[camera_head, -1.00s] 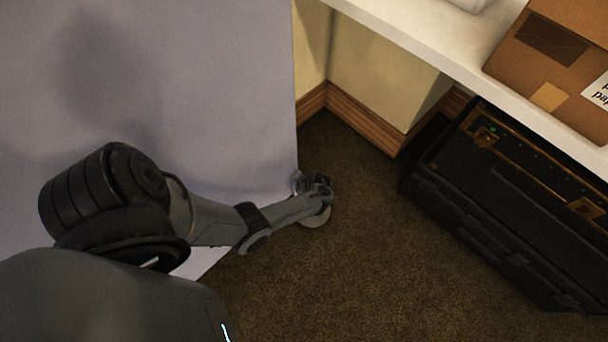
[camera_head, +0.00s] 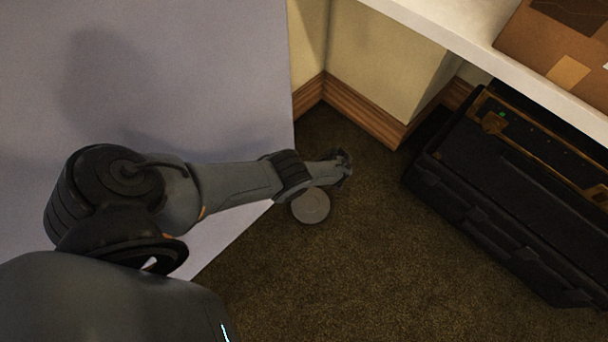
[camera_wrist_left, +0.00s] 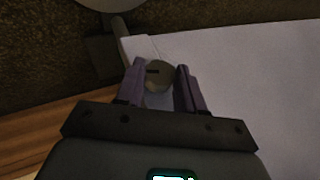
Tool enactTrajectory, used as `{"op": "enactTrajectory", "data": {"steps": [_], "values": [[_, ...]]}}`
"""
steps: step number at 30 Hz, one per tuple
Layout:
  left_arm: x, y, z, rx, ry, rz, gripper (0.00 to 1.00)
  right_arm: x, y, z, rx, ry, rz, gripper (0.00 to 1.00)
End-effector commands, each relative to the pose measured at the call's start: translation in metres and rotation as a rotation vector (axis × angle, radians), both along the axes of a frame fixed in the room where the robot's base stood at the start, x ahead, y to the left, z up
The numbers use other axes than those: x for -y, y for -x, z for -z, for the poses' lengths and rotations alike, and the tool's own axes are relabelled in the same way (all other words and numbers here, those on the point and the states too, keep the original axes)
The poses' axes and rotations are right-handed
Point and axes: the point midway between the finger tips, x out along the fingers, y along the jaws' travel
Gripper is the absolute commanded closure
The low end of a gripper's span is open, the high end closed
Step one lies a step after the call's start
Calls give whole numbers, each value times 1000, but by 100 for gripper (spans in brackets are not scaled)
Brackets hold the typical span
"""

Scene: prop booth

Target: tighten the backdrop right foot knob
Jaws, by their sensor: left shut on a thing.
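The backdrop (camera_head: 210,70) is a pale grey-lilac sheet filling the left of the head view; it also shows in the left wrist view (camera_wrist_left: 240,65). My left gripper (camera_head: 342,165) is low by its right edge, over the carpet. In the left wrist view the round grey knob (camera_wrist_left: 158,74), with a dark mark on its face, sits between the fingers of my left gripper (camera_wrist_left: 160,84), which is shut on it. A flat grey disc (camera_head: 311,206) lies just below the wrist in the head view. The knob is hidden there. My right gripper is out of view.
A black case (camera_head: 500,200) stands on the carpet at right, under a white shelf (camera_head: 430,30) bearing a cardboard box (camera_head: 555,45). The wall's wooden baseboard (camera_head: 362,112) is behind the gripper. Carpet (camera_head: 370,270) is open in front.

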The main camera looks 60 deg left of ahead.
Motion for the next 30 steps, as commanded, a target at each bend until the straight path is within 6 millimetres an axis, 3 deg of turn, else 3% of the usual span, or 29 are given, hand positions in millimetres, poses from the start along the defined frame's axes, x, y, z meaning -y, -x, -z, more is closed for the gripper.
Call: {"op": "enactTrajectory", "data": {"steps": [14,15,19,30], "values": [[0,0,1,-10,3,0,93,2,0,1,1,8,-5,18],[0,0,1,-10,3,0,59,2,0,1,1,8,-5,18],[0,0,1,-8,3,0,39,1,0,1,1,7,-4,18],[1,-2,-2,-7,3,1,37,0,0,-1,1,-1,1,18]]}}
